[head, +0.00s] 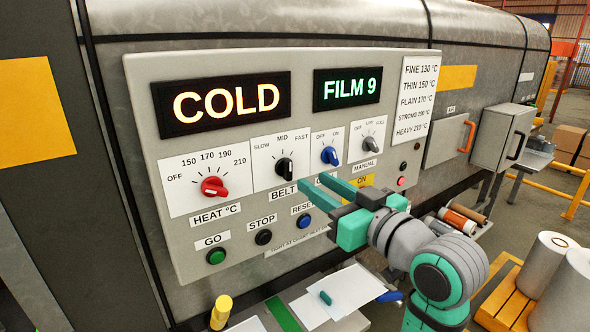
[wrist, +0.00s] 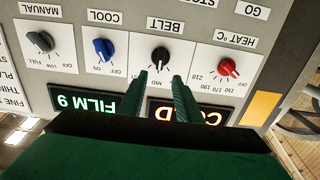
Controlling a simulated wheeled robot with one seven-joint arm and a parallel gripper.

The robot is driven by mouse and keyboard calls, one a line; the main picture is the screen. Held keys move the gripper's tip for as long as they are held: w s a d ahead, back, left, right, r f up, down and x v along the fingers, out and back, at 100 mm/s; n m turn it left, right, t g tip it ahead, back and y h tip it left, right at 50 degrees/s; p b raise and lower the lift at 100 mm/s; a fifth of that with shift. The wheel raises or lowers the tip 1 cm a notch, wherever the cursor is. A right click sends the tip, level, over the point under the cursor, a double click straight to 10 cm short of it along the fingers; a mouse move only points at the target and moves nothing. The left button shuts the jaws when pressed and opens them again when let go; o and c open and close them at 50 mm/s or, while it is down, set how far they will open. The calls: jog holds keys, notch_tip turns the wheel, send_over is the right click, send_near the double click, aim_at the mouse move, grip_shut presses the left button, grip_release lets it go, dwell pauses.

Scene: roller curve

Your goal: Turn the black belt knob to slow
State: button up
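The black belt knob (head: 285,168) sits on the panel under a dial marked SLOW, MID and FAST. Its pointer appears to be near MID, though the mark is small. My gripper (head: 312,181) reaches in from the right with its two teal fingers apart, the tips just right of and below the knob in the head view. In the wrist view the panel is upside down; the black knob (wrist: 160,54) lies just beyond the open fingertips (wrist: 160,77), roughly centred between them. Nothing is held, and the fingers appear apart from the knob.
The red heat knob (head: 214,187) is left of the belt knob; the blue cool knob (head: 329,155) and grey manual knob (head: 369,144) are right. Green (head: 216,256), black (head: 263,237) and blue (head: 305,221) buttons sit below. Displays read COLD (head: 226,102) and FILM 9 (head: 348,89).

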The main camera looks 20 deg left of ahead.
aim_at(291, 166)
jog(key=x, duration=0.8)
jog(key=shift+w+a, duration=0.25)
jog(key=shift+a, duration=0.1)
grip_shut()
